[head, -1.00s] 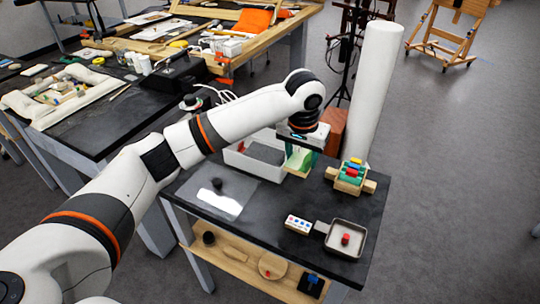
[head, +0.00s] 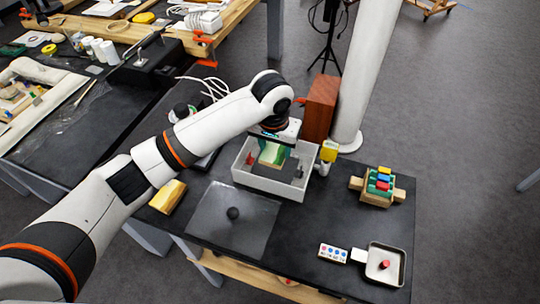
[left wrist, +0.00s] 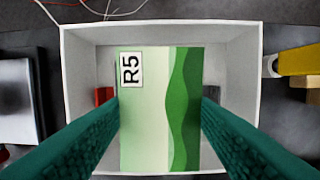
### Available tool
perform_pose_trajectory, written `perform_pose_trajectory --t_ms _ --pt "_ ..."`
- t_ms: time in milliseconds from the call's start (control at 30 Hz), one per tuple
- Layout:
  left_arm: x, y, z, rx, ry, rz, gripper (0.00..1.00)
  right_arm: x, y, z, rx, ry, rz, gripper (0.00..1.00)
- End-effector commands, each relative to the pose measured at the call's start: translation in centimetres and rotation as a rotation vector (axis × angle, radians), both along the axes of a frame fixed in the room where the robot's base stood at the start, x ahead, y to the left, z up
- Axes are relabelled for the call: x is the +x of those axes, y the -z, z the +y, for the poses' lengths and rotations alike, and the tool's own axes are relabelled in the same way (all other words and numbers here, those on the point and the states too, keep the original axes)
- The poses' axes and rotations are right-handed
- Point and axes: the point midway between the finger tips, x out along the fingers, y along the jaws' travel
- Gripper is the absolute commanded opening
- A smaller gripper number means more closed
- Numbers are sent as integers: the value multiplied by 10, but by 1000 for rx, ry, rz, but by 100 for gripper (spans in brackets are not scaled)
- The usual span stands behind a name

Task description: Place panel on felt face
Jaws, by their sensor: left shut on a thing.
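The panel (head: 272,153) is a thin board with pale and dark green wavy bands. In the left wrist view the panel (left wrist: 145,120) carries a white label reading R5. My left gripper (head: 275,143) is shut on it, with one teal finger at each side edge in the left wrist view (left wrist: 160,98). The panel is over or inside an open white box (head: 262,184), whose walls surround it in the left wrist view (left wrist: 160,33). The panel hides much of the box floor, so I cannot tell whether it touches it. I cannot make out a felt face for certain.
A red block (left wrist: 104,96) shows inside the box. A yellow-topped post (head: 329,151) stands close right of it, and a reddish-brown block (head: 320,107) behind. A wooden holder (head: 377,187), metal tray (head: 385,265) and yellow block (head: 168,197) are farther off. The front middle is mostly clear.

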Motion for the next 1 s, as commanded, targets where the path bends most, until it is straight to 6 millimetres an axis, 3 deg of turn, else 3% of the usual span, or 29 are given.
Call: perform_pose_trajectory --t_ms 400,800,833,933,1000 --pt "0 53 1 1 -1 0 26 12 -8 2 3 1 -20 46" --pt "0 58 1 -1 -1 0 26 12 -8 9 12 2 -20 46" --pt "0 58 1 -1 -1 -1 57 12 -8 9 12 2 -20 46" --pt "0 58 1 0 -1 -1 73 11 -8 8 11 1 -19 46" --pt "0 57 1 0 -1 -1 74 11 -8 8 11 1 -19 46"
